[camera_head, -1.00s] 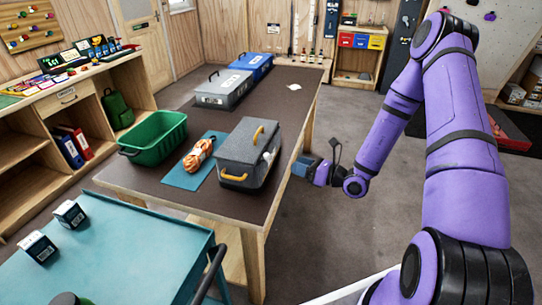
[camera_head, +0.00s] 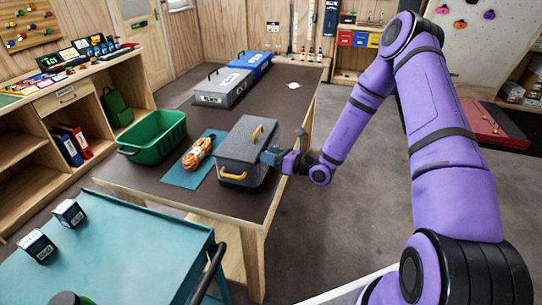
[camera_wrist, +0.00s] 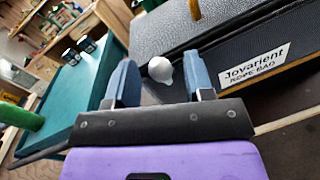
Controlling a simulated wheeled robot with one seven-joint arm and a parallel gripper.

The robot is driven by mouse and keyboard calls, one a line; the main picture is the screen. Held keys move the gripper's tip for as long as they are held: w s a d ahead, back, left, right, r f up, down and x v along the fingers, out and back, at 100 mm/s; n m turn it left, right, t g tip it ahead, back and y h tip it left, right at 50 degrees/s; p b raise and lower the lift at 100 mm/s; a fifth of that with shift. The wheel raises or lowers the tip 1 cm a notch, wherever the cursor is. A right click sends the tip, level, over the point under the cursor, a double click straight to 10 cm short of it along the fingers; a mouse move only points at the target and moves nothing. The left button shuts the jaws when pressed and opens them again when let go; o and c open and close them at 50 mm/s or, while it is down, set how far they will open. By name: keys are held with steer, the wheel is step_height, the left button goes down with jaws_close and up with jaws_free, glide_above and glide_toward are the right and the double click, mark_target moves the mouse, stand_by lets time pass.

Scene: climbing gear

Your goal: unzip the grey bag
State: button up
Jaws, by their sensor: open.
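The grey bag (camera_head: 240,147) stands on the dark table top, with yellow handles on its lid and front. In the wrist view its textured dark side (camera_wrist: 215,60) fills the upper right, with a white label reading "Jovarient ROPE BAG" (camera_wrist: 255,66). A round whitish zip pull (camera_wrist: 160,69) shows at the bag's edge. My gripper (camera_wrist: 160,84) is open, its two blue-grey fingers on either side of the pull, which appears between the tips. Whether the fingers touch it cannot be told. In the head view my gripper (camera_head: 272,156) is at the bag's right side.
An orange rope coil (camera_head: 197,153) lies on a blue mat (camera_head: 180,178) left of the bag, and a green crate (camera_head: 150,150) stands beyond it. Grey (camera_head: 222,88) and blue (camera_head: 254,62) cases are at the far end. A teal cart (camera_head: 120,250) stands at front left.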

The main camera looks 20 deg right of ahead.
steer(key=shift+c, duration=0.2)
jaws_close()
steer(key=w+d, duration=1.1)
steer(key=w, duration=0.4)
steer(key=shift+w+d, duration=0.2)
steer(key=shift+w, duration=0.2)
steer(key=shift+o, duration=0.2)
jaws_free()
steer(key=v, duration=1)
steer(key=shift+s+d, duration=0.25)
